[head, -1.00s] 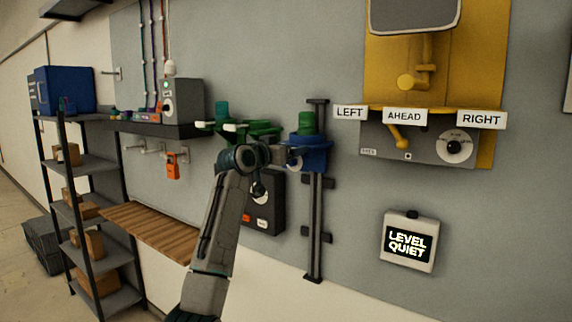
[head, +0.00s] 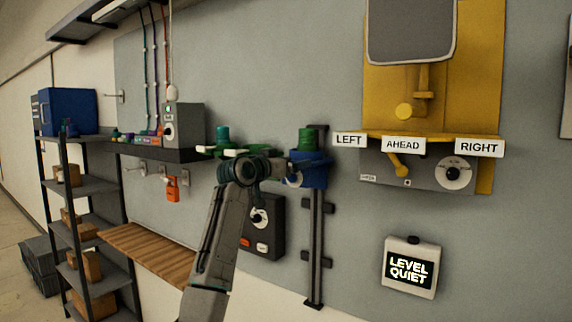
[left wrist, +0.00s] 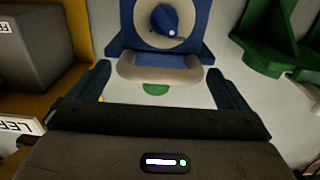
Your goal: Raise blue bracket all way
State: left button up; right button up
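The blue bracket (head: 316,172) sits near the top of a black vertical rail (head: 316,240), with a green cylinder (head: 306,139) above it. In the left wrist view, the blue bracket (left wrist: 190,35) shows a round blue knob and a beige grip bar (left wrist: 158,68). My left gripper (left wrist: 159,68) has its fingers on either side of the bar's ends, very close to them, and it moves with the bracket. In the head view my left gripper (head: 284,168) reaches the bracket from the left; its tips are partly hidden. My right gripper is not in view.
Green brackets (head: 225,142) are on the wall left of the rail. A black box with a dial (head: 262,225) is below. A yellow panel (head: 480,80) with LEFT, AHEAD and RIGHT signs is to the right. A small display (head: 409,267) reads LEVEL QUIET.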

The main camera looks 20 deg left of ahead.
pick_arm(q)
jog(key=shift+f, duration=0.15)
jog(key=b+v, duration=0.5)
jog(key=v, duration=0.5)
jog(key=shift+s+b, duration=0.4)
jog(key=shift+a, duration=0.15)
